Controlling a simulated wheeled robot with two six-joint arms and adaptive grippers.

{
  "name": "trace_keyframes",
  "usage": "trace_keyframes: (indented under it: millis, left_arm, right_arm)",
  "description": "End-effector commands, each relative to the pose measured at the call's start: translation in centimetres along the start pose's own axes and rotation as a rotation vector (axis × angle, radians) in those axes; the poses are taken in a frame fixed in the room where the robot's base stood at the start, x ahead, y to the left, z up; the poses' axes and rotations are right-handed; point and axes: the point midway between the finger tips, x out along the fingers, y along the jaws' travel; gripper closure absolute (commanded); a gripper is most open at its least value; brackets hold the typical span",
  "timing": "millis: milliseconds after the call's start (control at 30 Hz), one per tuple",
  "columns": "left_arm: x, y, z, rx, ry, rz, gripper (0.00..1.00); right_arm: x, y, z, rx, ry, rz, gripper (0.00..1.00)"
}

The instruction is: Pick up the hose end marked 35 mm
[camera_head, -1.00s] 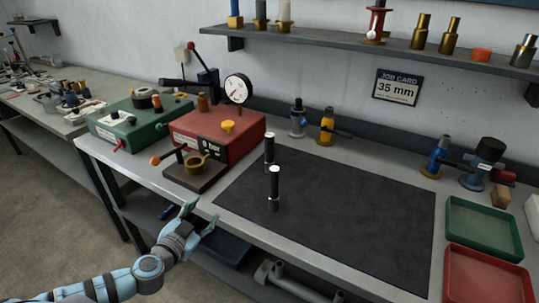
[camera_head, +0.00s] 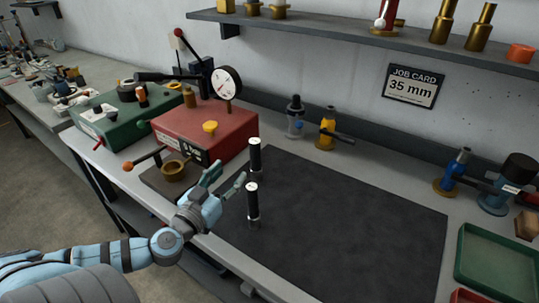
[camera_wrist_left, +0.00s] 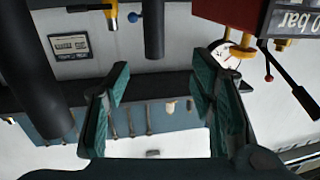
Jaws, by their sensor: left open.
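Two upright black hose ends with pale metal ends stand on the dark mat (camera_head: 350,220): a far one (camera_head: 255,157) and a near one (camera_head: 253,205). No size marking can be read on either. My left gripper (camera_head: 224,178) is open and empty, just left of both and apart from them. In the left wrist view, which looks upside down, the open fingers (camera_wrist_left: 162,80) have nothing between them. One dark hose end (camera_wrist_left: 153,28) shows beyond them near the top middle, another (camera_wrist_left: 38,80) at the left. My right gripper is out of view.
A job card (camera_head: 413,87) on the wall reads 35 mm. A red box (camera_head: 205,135) with a gauge (camera_head: 226,83) and a brass cup (camera_head: 174,171) stand left of the mat. A green tray (camera_head: 460,262) is at the right. The mat's middle and right are clear.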

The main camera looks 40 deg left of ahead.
Motion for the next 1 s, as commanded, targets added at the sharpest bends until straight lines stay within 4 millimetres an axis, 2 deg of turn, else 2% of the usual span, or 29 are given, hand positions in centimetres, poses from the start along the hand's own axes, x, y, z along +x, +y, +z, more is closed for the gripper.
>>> trace_keyframes:
  millis: [67,200,300,400,700,933,967,1000]
  left_arm:
    - [1.2,0.1,0.2,-0.003,0.004,-0.002,0.49]
    - [5.2,0.7,0.0,-0.014,0.008,0.011,0.49]
    - [7.8,1.1,-0.1,-0.015,0.004,0.016,0.49]
    - [9.3,1.2,-0.2,-0.010,0.003,0.018,0.49]
    - [14.2,1.8,-0.1,-0.006,0.001,0.015,0.49]
    - [14.7,1.8,0.4,-0.002,0.000,0.016,0.49]
    - [14.7,1.8,0.4,-0.002,0.000,0.016,0.51]
    - [14.7,1.8,0.4,-0.002,0.000,0.016,0.57]
  right_arm:
    - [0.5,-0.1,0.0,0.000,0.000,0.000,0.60]
    - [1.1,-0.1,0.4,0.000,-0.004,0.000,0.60]
    - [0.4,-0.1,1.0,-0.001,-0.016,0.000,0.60]
    - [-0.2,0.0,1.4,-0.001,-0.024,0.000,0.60]
    - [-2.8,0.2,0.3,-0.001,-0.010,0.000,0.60]
    - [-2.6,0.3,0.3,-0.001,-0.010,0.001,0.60]
    - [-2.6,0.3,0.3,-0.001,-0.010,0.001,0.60]
    - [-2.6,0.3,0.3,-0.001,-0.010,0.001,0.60]
